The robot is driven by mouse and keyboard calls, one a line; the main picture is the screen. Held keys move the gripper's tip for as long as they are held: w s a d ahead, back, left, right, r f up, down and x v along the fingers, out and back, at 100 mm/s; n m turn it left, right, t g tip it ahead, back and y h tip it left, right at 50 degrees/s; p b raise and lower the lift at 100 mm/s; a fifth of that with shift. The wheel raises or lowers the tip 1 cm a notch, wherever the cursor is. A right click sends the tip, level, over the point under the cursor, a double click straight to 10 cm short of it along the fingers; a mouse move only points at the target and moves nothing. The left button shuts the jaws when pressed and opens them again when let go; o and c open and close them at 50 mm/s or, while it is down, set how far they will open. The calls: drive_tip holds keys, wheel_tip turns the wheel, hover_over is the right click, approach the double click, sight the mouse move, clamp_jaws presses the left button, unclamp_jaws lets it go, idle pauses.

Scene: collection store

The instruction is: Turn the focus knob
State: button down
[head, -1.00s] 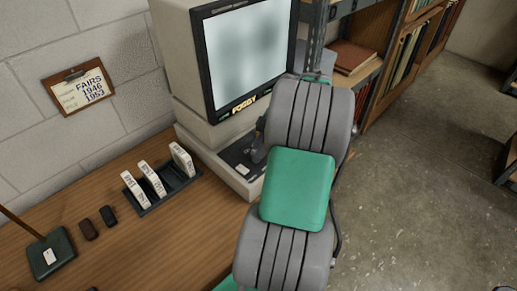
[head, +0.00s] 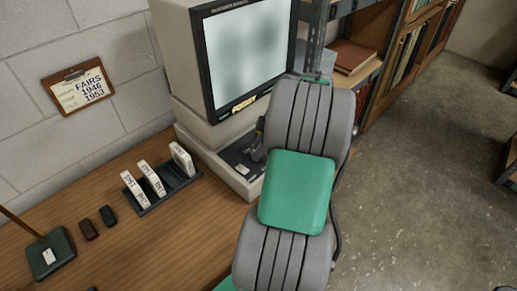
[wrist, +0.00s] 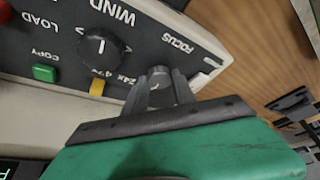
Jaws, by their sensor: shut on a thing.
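The focus knob (wrist: 158,71) is a small grey knob beside the FOCUS label on the dark control panel (wrist: 137,38) in the wrist view. My gripper (wrist: 160,86) is shut on it, with one finger on each side. The fingers hide part of the knob and any pointer on it. In the head view the reader's screen (head: 247,55) shows a pale, blurred picture. My gripper is also in the head view (head: 257,146), low in front of the screen, mostly behind my arm.
The WIND dial (wrist: 100,46), a yellow piece and a green COPY button (wrist: 45,73) sit close by on the panel. A rack of white boxes (head: 170,183) stands left of the reader. A clipboard (head: 79,89) hangs on the wall. The front desk top is mostly clear.

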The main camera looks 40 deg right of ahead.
drive_tip(key=m, duration=0.1)
drive_tip(key=m+h+b, duration=0.1)
drive_tip(key=m, duration=0.1)
drive_tip(key=m+t+b, duration=0.1)
drive_tip(key=m, duration=0.1)
drive_tip(key=shift+s+a+h, duration=0.1)
drive_tip(key=shift+a+h, duration=0.15)
drive_tip(key=shift+h, duration=0.15)
drive_tip(key=m+h, duration=0.1)
drive_tip(key=m, duration=0.1)
drive_tip(key=m+h+b, duration=0.1)
drive_tip(key=m, duration=0.2)
drive_tip(key=shift+a, duration=0.15)
drive_tip(key=c, duration=1)
unclamp_jaws()
drive_tip(key=shift+c, duration=0.2)
drive_tip(key=shift+r, duration=0.1)
drive_tip(key=v, duration=0.7)
drive_tip(key=shift+s+r, duration=0.25)
drive_tip(key=shift+r, duration=0.05)
